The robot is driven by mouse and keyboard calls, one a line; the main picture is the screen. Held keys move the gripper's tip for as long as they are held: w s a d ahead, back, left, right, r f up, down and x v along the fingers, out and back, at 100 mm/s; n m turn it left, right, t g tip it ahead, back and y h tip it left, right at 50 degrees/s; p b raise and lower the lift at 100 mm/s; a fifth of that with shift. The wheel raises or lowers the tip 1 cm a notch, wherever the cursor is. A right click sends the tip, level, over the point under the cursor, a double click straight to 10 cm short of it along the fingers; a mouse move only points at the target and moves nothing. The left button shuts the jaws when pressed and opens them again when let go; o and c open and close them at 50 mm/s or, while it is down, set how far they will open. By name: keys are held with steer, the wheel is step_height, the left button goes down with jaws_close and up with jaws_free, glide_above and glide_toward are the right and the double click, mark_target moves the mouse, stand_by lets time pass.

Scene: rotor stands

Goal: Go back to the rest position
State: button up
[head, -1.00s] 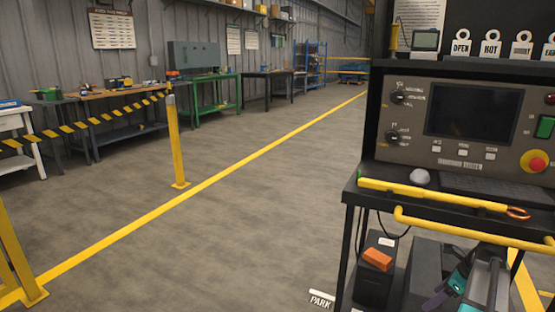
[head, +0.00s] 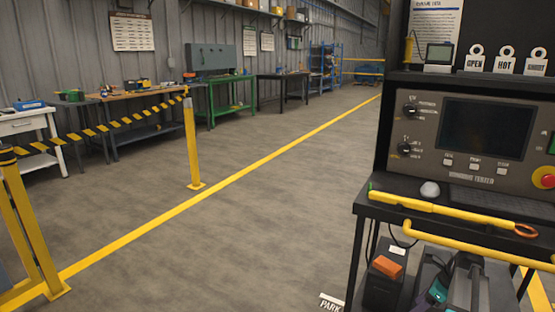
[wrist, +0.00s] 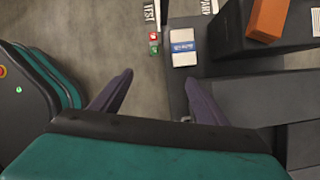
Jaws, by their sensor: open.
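My gripper (wrist: 160,95) shows in the wrist view with its two dark fingers spread apart and nothing between them. It points down over the grey floor and the edge of a dark lower shelf. In the head view, part of my arm, teal and grey, shows at the bottom right in front of the control cart (head: 365,205). The fingertips are hard to make out there. A floor label reading PARK (head: 331,302) lies by the cart's leg.
An orange block (head: 387,266) sits on a dark box below. Yellow posts (head: 191,145) with striped tape stand at left. The middle floor is clear.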

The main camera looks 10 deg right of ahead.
steer(key=a+f+n+g+y+p, duration=0.1)
steer(key=a+f+p, duration=0.15)
steer(key=a, duration=0.55)
steer(key=a+f+n+g+p, duration=0.15)
steer(key=a+p, duration=0.25)
steer(key=a, duration=0.4)
steer(key=a+f+n+g+y+p, duration=0.15)
steer(key=a+p, duration=0.25)
steer(key=a, duration=0.4)
steer(key=s+a+f+n+g+h+p, duration=0.25)
steer(key=s+a+n+p, duration=0.35)
steer(key=s+a, duration=0.5)
steer(key=s+a+f+n+g+h+p, duration=0.1)
steer(key=s+a+n+p, duration=0.1)
steer(key=s+n, duration=0.5)
steer(key=s+a+f+n+g+h+p, duration=0.1)
steer(key=s+a+n+h+p, duration=0.1)
steer(key=s+n+p, duration=0.3)
steer(key=s+a+n, duration=0.1)
steer(key=s+n, duration=0.2)
steer(key=n, duration=0.4)
steer(key=shift+s+a+f, duration=0.15)
steer(key=shift+s, duration=0.1)
steer(key=shift+c, duration=0.4)
